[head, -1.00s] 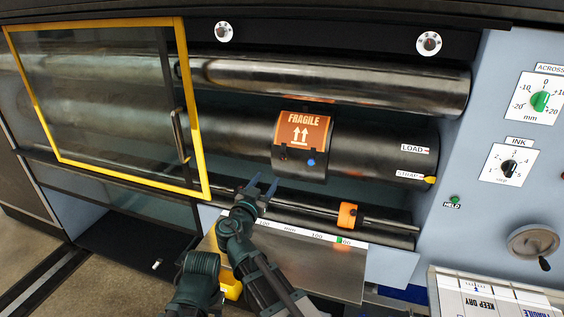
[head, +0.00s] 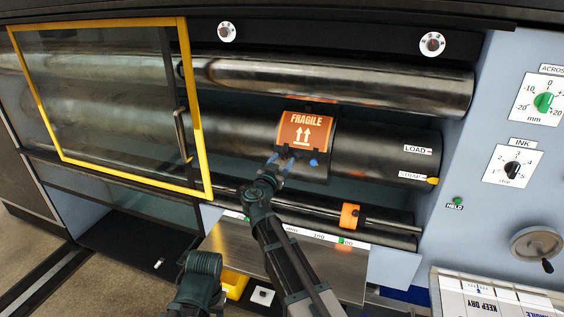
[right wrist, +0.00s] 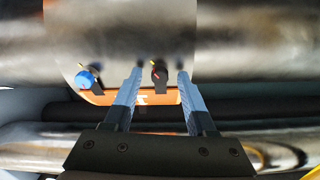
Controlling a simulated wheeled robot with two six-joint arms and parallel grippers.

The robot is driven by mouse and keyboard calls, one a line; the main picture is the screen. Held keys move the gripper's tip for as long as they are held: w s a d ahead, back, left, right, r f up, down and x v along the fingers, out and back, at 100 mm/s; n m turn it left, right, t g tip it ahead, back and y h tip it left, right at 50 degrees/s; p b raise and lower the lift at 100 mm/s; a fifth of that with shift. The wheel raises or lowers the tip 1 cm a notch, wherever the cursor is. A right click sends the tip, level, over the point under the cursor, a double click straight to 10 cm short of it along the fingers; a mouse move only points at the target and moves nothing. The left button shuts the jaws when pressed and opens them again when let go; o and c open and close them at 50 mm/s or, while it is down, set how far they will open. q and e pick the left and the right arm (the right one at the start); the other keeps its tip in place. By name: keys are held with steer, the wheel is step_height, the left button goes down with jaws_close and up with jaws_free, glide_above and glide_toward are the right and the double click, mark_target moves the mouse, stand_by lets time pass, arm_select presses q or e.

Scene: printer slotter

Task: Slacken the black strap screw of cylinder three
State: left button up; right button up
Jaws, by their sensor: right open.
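The dark cylinder (head: 375,155) carries an orange FRAGILE plate (head: 304,134) on a strap band. A blue screw (head: 313,162) sits at the band's lower edge; it also shows in the right wrist view (right wrist: 87,77). The black strap screw (right wrist: 160,72) shows between the fingertips in the right wrist view; in the head view the gripper largely hides it. My right gripper (head: 279,163) is open at the band's lower left; in the right wrist view its fingers (right wrist: 160,75) stand on both sides of the black screw with gaps.
A yellow-framed glass guard (head: 195,120) stands to the left. A thinner roller with an orange collar (head: 349,215) runs below the cylinder. Another roller (head: 330,83) lies above. The control panel with dials (head: 543,102) and a handwheel (head: 537,243) is at right.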

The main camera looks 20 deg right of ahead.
jaws_close()
